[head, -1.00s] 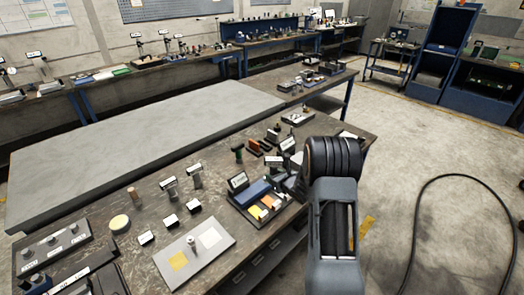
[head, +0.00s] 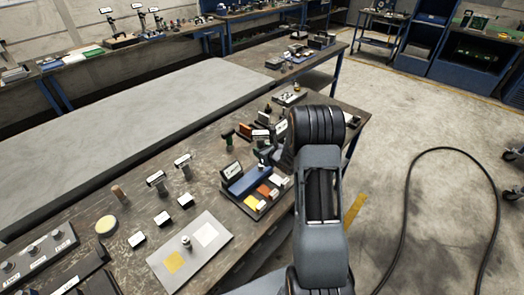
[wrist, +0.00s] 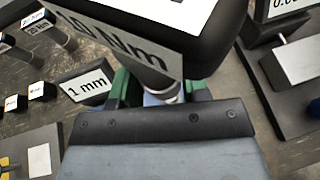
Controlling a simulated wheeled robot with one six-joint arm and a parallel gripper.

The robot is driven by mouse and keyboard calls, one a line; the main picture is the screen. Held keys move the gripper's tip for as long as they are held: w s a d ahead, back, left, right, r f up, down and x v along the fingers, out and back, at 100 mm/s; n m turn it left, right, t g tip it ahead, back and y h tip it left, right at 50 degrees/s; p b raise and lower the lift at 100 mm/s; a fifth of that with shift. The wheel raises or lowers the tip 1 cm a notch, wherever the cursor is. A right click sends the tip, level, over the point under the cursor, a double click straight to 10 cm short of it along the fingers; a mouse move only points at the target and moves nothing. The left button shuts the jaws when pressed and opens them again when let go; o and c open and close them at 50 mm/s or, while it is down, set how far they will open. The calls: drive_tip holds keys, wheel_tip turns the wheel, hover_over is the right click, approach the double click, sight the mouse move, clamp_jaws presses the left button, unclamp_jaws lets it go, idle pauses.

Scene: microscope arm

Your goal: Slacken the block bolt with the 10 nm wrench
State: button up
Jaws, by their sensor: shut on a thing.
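In the wrist view, my gripper (wrist: 155,98) is shut on the 10 Nm wrench (wrist: 160,82). A large "10 Nm" label plate (wrist: 130,45) stands over it and hides much of the wrench. Green pieces show on both sides of the grip. In the head view my arm hides the gripper and the held wrench. A dark block with several round bolts (head: 33,251) and white labels lies at the lower left of the bench. I cannot tell which one is the block bolt.
A grey plate (head: 222,252) with yellow and white squares bears a small metal post. A yellow disc (head: 106,225), small label signs and a dark tray (head: 262,208) stand on the bench. A bare grey slab (head: 120,140) lies behind. A cable curves on the floor.

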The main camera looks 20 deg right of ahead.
drive_tip(key=shift+b, duration=0.65)
drive_tip(key=shift+f+b, duration=0.25)
drive_tip(key=shift+b, duration=0.05)
wheel_tip(320, 180, down, 4)
drive_tip(key=b, duration=0.6)
drive_tip(key=shift+f, duration=0.25)
drive_tip(key=shift+b, duration=1.5)
drive_tip(key=shift+f+b, duration=1.6)
drive_tip(key=shift+b, duration=1)
drive_tip(key=shift+r+n+y+p, duration=0.15)
drive_tip(key=shift+n+y+p, duration=0.25)
drive_tip(key=shift+y+p, duration=0.1)
